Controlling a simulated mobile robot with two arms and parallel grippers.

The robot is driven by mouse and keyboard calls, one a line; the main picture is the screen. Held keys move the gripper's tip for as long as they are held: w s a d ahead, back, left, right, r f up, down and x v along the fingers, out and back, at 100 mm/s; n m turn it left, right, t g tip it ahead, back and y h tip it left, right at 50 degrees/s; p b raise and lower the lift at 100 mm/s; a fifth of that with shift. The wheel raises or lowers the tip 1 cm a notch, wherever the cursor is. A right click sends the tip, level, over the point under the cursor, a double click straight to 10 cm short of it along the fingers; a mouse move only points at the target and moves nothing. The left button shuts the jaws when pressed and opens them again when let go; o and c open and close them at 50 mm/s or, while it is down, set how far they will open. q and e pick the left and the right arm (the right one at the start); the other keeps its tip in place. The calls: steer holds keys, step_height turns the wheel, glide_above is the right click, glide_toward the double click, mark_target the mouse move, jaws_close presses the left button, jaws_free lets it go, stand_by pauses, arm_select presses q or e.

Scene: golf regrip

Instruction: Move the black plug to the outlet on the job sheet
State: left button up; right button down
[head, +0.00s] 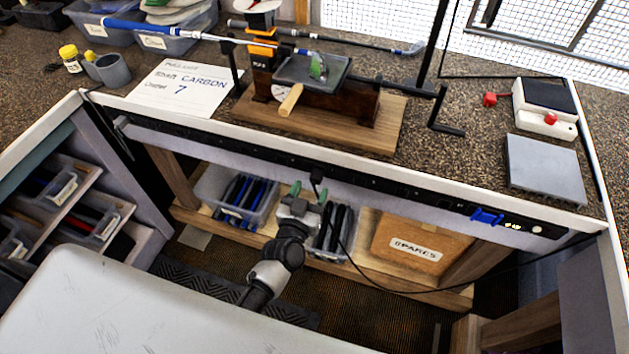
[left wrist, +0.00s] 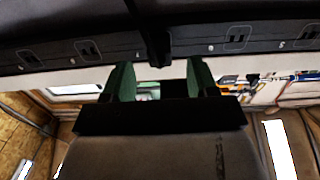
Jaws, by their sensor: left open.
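The black plug (head: 316,175) sits at the power strip (head: 400,197) under the bench's front edge, with its cord hanging below. The plug also shows in the left wrist view (left wrist: 154,38), against the strip (left wrist: 232,40). My left gripper (head: 308,190) is open just below and in front of the plug. In the left wrist view its green fingers (left wrist: 160,78) stand either side of the plug's line, with nothing visibly held. The job sheet (head: 205,103) on the bench reads "CARBON" and "7". The outlet numbers are too small to read surely. My right gripper is not in view.
A blue item (head: 487,216) sits on the strip's right part. The black cord (head: 440,290) loops down and right. Bins (head: 212,187) and a "SPARES" box (head: 385,245) stand on the shelf below. A vise on a wooden base (head: 250,110) stands on the bench.

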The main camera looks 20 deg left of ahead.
arm_select(q)
steer(key=s, duration=0.6)
steer(key=shift+s, duration=0.4)
steer(key=shift+a, duration=0.1)
steer(key=s+f+m+g+h, duration=0.1)
steer(key=s+f+g, duration=0.4)
steer(key=f, duration=0.7)
steer(key=s+f+m+g, duration=0.1)
steer(key=s+f+g, duration=0.2)
steer(key=s+f, duration=0.7)
steer(key=s+a+f+g, duration=0.4)
steer(key=s+f, duration=0.4)
steer(key=s, duration=0.2)
steer(key=s+a+f+g+y, duration=0.1)
steer(key=s+a+f+g, duration=0.3)
steer(key=s+f, duration=0.5)
steer(key=shift+s+a+g+y, duration=0.25)
steer(key=shift+s+g, duration=0.25)
steer(key=shift+s, duration=0.25)
steer(key=shift+w+d+r, duration=0.1)
